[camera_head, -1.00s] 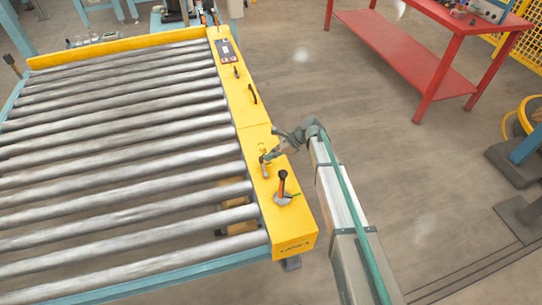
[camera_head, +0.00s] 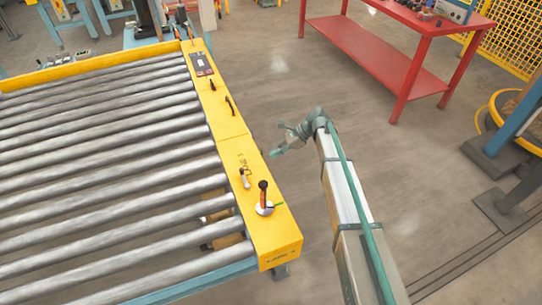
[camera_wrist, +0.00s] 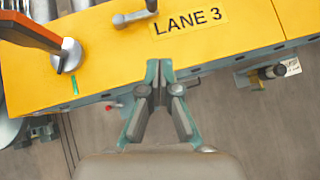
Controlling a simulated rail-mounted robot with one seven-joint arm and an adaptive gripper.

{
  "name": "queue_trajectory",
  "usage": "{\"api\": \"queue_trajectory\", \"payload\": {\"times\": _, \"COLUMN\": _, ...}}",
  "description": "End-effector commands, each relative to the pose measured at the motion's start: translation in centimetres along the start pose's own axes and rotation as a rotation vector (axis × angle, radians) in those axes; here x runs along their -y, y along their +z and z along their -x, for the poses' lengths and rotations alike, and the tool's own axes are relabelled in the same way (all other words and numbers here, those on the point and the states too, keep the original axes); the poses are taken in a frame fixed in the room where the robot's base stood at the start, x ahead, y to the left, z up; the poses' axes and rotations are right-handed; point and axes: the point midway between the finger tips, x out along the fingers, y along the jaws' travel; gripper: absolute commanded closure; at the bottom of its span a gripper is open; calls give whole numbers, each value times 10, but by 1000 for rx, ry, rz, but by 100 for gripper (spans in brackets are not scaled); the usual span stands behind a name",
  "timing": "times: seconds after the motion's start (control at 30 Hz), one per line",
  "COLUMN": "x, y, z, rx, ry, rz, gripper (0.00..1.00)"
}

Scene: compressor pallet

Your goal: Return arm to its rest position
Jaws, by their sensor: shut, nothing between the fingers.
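My gripper (camera_head: 277,151) is shut and empty. In the head view it is held out to the right of the yellow rail (camera_head: 243,165) of the roller conveyor, apart from it. In the wrist view my gripper (camera_wrist: 160,78) has its fingertips together, overlapping the edge of the yellow rail (camera_wrist: 115,70) in the picture. A "LANE 3" label (camera_wrist: 188,23) lies on the rail, with a small metal lever (camera_wrist: 134,16) to its left. An orange-handled lever (camera_head: 264,199) on a round base stands on the rail; it also shows in the wrist view (camera_wrist: 35,35).
The conveyor's rollers (camera_head: 110,165) fill the left side. A red table (camera_head: 400,60) stands at the back right. A blue post with a yellow ring (camera_head: 505,130) stands at the right edge. The floor between rail and red table is clear.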

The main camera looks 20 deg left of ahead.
Motion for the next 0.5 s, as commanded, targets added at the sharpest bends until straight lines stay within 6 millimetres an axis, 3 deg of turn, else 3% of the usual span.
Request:
{"api": "queue_trajectory", "payload": {"times": 0.2, "x": 0, "y": 0, "z": 6, "rx": -1, "ry": 0, "rz": 20, "gripper": 100}}
{"api": "queue_trajectory", "payload": {"times": 0.37, "x": 3, "y": -6, "z": 6, "rx": -29, "ry": -14, "rz": 168, "gripper": 100}}
{"api": "queue_trajectory", "payload": {"times": 0.47, "x": -10, "y": -18, "z": 6, "rx": -100, "ry": -16, "rz": 331, "gripper": 100}}
{"api": "queue_trajectory", "payload": {"times": 0.5, "x": -22, "y": -29, "z": 2, "rx": -135, "ry": -5, "rz": 402, "gripper": 100}}
